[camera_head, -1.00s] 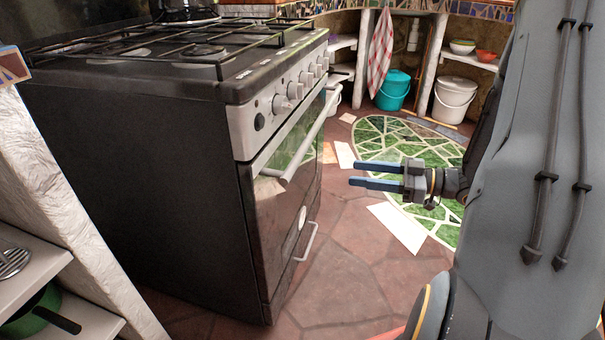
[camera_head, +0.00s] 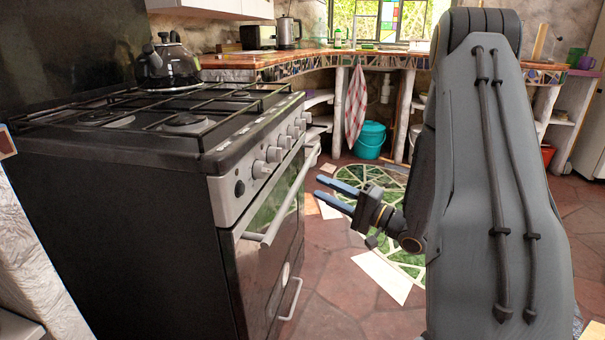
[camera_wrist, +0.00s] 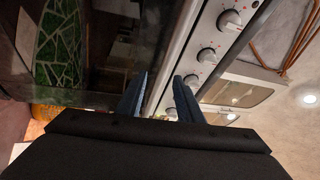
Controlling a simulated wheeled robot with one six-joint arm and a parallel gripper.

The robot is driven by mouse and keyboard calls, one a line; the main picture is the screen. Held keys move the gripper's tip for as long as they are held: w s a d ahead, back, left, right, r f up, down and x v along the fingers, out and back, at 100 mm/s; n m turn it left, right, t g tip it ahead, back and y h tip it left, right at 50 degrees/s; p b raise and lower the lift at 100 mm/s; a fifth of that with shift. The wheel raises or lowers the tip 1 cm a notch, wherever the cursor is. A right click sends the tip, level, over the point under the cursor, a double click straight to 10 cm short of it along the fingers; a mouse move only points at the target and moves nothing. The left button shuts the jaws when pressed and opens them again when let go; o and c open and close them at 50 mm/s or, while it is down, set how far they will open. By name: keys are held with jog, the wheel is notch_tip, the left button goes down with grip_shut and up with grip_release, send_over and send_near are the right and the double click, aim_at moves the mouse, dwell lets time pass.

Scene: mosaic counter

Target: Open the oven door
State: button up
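The oven (camera_head: 125,235) is a dark freestanding stove at the left in the head view. Its glass-fronted door (camera_head: 262,262) is shut, with a long pale bar handle (camera_head: 283,205) across the top. My gripper (camera_head: 328,190) is to the right of the handle and apart from it, with its two blue fingers pointing left toward the oven front. The fingers are spread with nothing between them. In the wrist view the fingers (camera_wrist: 160,95) point at the oven front, with the control knobs (camera_wrist: 208,54) at the right and the dark door glass (camera_wrist: 95,60) at the left.
A lower bar handle (camera_head: 291,299) is on the drawer below the door. A kettle (camera_head: 172,65) stands on the hob. The stone floor (camera_head: 335,318) in front of the oven is clear. A teal bucket (camera_head: 370,140) stands under the mosaic counter (camera_head: 300,60).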

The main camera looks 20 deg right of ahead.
aim_at(303, 175)
jog(key=w+a, duration=0.1)
jog(key=w, duration=0.1)
jog(key=w+a+r+m+b, duration=0.1)
jog(key=w, duration=0.1)
jog(key=w+a+r+m+b, duration=0.1)
jog(key=w+a, duration=0.1)
jog(key=w, duration=0.1)
jog(key=shift+t+h, duration=0.3)
jog(key=shift+c, duration=0.4)
grip_shut()
